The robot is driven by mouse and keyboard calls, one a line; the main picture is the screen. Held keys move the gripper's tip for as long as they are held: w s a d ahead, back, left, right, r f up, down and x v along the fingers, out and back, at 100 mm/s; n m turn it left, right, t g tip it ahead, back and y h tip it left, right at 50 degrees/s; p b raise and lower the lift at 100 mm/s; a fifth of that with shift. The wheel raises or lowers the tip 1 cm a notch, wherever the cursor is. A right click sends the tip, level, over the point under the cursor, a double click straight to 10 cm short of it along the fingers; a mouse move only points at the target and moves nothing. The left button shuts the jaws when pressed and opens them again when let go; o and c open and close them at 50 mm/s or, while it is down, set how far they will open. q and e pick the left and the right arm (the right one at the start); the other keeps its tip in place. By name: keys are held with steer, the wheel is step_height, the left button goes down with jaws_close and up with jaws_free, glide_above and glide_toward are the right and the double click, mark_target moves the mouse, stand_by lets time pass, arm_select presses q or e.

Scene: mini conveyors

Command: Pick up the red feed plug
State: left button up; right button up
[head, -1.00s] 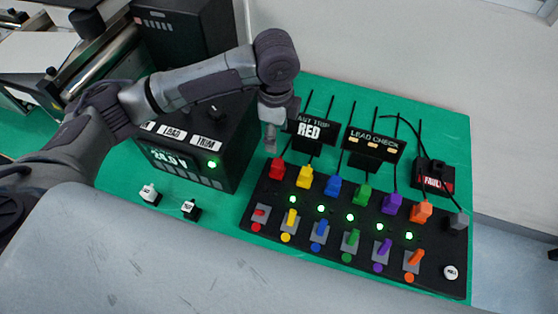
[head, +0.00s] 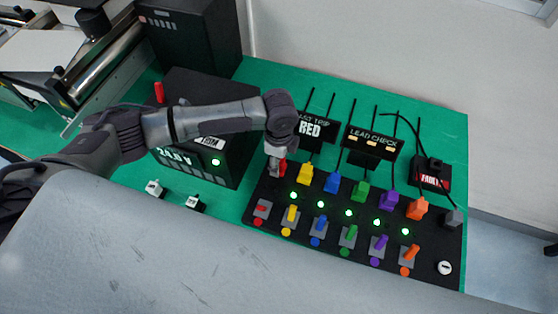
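The red feed plug (head: 283,168) stands at the left end of the back row of plugs on the black panel (head: 330,240). My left gripper (head: 274,166) points down at the red plug and partly covers it. Its fingertips are at the plug's height, but I cannot tell whether they grip it. The plug appears to be still at its place on the panel. My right gripper is not in view.
Beside the red plug stands the yellow plug (head: 305,173), then the blue plug (head: 333,183) and several others. A "LAST TRIP RED" sign (head: 310,128) stands close behind. The black power unit (head: 190,165) is left, under my arm. Colored levers line the panel's front.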

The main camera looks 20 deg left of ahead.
arm_select(q)
steer(key=shift+c, duration=0.3)
jaws_close()
steer(key=shift+r, duration=0.1)
